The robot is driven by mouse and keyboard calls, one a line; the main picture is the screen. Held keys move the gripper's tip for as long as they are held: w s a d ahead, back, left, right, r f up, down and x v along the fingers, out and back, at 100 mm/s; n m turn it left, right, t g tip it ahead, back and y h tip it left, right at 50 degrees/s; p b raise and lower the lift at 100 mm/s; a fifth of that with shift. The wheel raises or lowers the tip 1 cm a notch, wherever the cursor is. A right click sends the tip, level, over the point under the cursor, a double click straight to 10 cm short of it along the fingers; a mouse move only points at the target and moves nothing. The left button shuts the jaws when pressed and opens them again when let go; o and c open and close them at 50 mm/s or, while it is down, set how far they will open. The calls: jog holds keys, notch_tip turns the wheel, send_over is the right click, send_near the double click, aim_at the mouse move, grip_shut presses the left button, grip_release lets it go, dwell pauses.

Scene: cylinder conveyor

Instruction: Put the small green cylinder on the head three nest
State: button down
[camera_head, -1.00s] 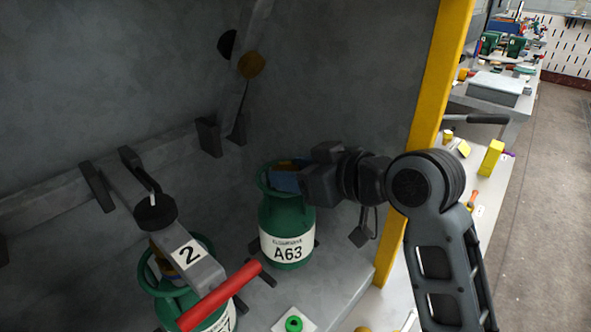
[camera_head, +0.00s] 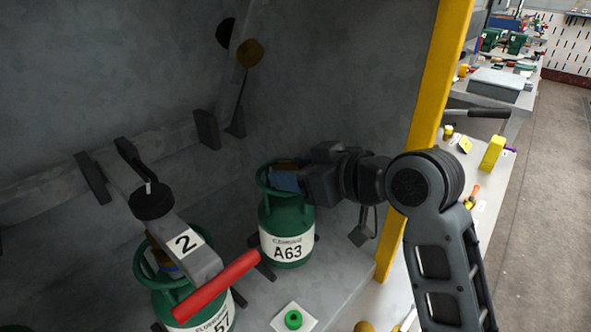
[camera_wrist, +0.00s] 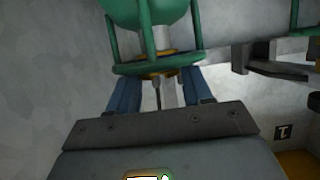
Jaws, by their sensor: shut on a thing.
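The small green cylinder (camera_head: 286,222) has a white label reading A63 and stands upright on or just above the grey shelf, between dark brackets (camera_head: 262,262). I cannot tell whether its base touches down. My gripper (camera_head: 287,181) reaches in from the right, with its blue fingers shut on the cylinder's top, inside the collar ring. In the wrist view the fingers (camera_wrist: 158,92) lie either side of the valve area, and the green collar (camera_wrist: 158,65) crosses in front of them. No number three shows near this nest; its floor is hidden under the cylinder.
Another green cylinder (camera_head: 160,300) stands at left under head 2 (camera_head: 188,246), with a red handle (camera_head: 215,288). A green button (camera_head: 293,319) lies in front. A raised arm with a brown knob (camera_head: 250,53) stands behind. A yellow post (camera_head: 430,130) is close to my arm.

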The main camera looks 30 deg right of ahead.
jog(key=shift+f, duration=0.15)
dwell(0.3)
jog(key=c, duration=0.7)
grip_release()
jog(key=o, duration=0.3)
jog(key=shift+f, duration=0.35)
jog(key=v, duration=0.8)
jog(key=shift+r, duration=0.25)
